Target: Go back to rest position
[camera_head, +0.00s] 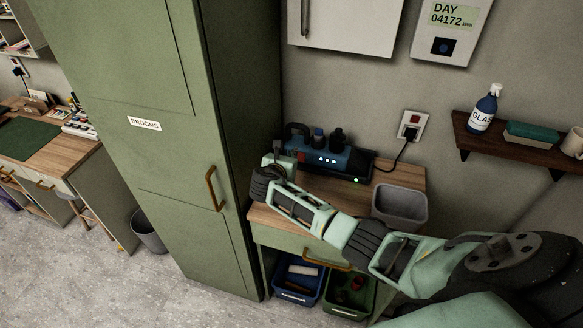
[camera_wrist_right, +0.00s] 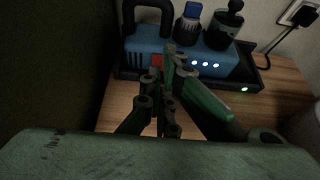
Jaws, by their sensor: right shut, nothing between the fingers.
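My right arm reaches in from the right in the head view, over a small wooden-topped bench (camera_head: 385,178). Its right gripper (camera_head: 280,160) is at the front left of a blue device (camera_head: 345,161) with a black handle and small lights. In the right wrist view the fingers of the right gripper (camera_wrist_right: 168,72) are shut with nothing between them. They are in front of the blue device (camera_wrist_right: 205,62); I cannot tell whether they touch it. My left gripper is out of view.
A tall green cabinet (camera_head: 165,165) labelled BROOMS stands close at the left. A grey bin (camera_head: 400,203) sits on the bench's right. A shelf (camera_head: 470,143) holds a spray bottle (camera_head: 484,110). Blue (camera_head: 299,279) and green (camera_head: 350,293) crates are below. The floor at left has free room.

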